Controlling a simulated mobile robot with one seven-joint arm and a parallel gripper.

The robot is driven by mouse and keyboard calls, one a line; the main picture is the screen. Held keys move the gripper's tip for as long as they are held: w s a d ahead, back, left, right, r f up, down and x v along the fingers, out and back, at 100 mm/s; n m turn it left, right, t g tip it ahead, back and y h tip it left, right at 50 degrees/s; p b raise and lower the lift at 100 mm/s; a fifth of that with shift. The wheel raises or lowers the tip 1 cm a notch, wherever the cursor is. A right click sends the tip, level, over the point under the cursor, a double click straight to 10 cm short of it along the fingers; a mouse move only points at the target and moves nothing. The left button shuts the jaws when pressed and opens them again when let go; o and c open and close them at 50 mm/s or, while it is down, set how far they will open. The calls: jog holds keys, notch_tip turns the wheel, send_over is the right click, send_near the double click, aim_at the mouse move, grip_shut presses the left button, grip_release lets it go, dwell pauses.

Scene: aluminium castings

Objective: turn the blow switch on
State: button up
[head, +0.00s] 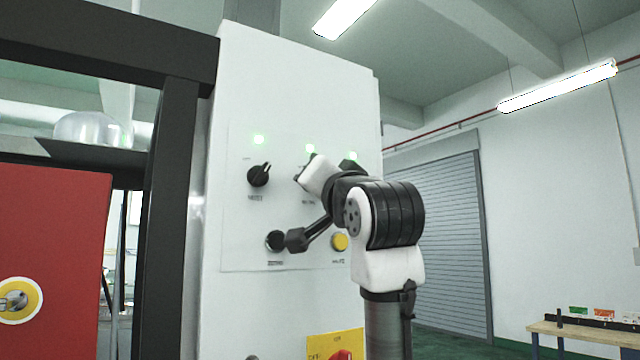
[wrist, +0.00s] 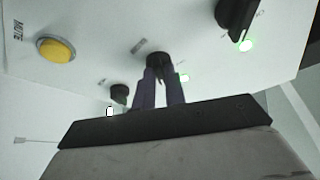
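A white control panel (head: 235,110) carries a row of black rotary switches. Its small labels are too blurred for me to tell which says blow. The left switch (head: 258,175) has its pointer tilted up to the right. My gripper (head: 299,178) is at the middle switch, which it mostly hides in the head view. In the wrist view, the dark fingers of my gripper (wrist: 161,70) point at the middle switch (wrist: 158,59), their tips at its sides. I cannot tell whether they press on it. A green lamp (head: 310,148) is lit above it.
The right switch (head: 348,165) is partly behind my arm. A yellow button (head: 340,242) and a black one (head: 275,240) sit lower on the panel. A yellow plate with a red knob (head: 340,355) is below. A dark frame (head: 172,220) stands left.

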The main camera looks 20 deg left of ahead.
jog(key=o, duration=0.4)
jog(key=shift+a, duration=0.1)
jog(key=shift+f, duration=0.1)
jog(key=b+v, duration=0.6)
jog(key=v, duration=0.7)
jog(key=shift+s+d+f, duration=0.2)
jog(key=shift+s+d, duration=0.05)
jog(key=shift+d, duration=0.05)
